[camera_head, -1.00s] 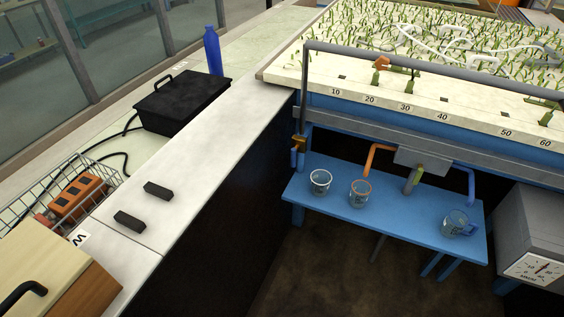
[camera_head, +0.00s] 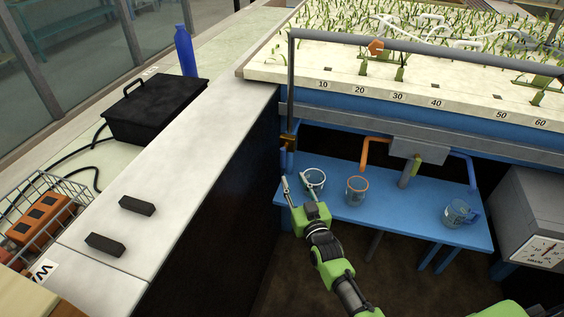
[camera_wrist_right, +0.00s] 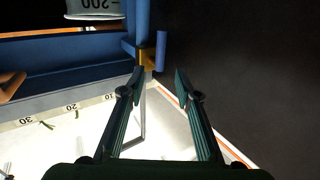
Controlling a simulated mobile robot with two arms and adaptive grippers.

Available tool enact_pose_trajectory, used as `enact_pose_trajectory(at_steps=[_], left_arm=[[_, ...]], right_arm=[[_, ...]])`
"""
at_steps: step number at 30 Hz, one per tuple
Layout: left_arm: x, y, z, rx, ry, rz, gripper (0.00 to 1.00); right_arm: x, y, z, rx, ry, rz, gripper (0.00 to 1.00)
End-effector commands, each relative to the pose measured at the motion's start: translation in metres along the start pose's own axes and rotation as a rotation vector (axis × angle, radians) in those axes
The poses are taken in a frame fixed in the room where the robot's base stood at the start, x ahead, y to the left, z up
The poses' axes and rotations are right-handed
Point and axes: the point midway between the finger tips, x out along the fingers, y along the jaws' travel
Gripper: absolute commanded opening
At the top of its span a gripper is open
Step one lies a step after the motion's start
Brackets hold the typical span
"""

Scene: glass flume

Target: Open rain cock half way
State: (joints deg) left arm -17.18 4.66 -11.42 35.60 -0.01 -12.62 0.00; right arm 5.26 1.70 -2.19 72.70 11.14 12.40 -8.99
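The rain cock (camera_head: 289,140) is a small brass-coloured valve at the foot of the grey upright pipe, at the left end of the bed's front. Its short blue lever (camera_head: 284,160) hangs down roughly along the pipe. In the right wrist view the brass body (camera_wrist_right: 148,60) and blue lever (camera_wrist_right: 161,50) show just beyond the fingertips. My right gripper (camera_head: 294,183) is open and empty, a little below the cock, its fingers pointing up at it. In the wrist view the open fingers (camera_wrist_right: 160,84) appear apart from the lever. My left gripper is out of view.
A blue shelf (camera_head: 400,220) holds a clear beaker (camera_head: 314,181) close to my gripper, an orange-rimmed beaker (camera_head: 357,190) and a blue-handled jug (camera_head: 458,214). A pale counter (camera_head: 190,170) with a dark side borders the left. A grey dial box (camera_head: 530,215) stands right.

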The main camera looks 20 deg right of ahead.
Motion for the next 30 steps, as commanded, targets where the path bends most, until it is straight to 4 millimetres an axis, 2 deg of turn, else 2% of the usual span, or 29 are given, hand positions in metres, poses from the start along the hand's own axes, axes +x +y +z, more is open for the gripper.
enact_pose_trajectory(at_steps=[6,15,21,30], left_arm=[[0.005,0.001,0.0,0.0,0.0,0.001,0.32],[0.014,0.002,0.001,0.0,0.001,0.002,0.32],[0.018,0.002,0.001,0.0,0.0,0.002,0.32],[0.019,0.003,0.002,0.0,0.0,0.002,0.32]], right_arm=[[0.041,-0.001,0.001,0.0,0.0,-0.001,0.3],[0.086,0.0,0.003,-0.001,-0.001,-0.001,0.3],[0.102,-0.001,0.002,-0.001,-0.002,-0.001,0.3],[0.106,-0.001,0.001,-0.001,-0.002,-0.001,0.3]])
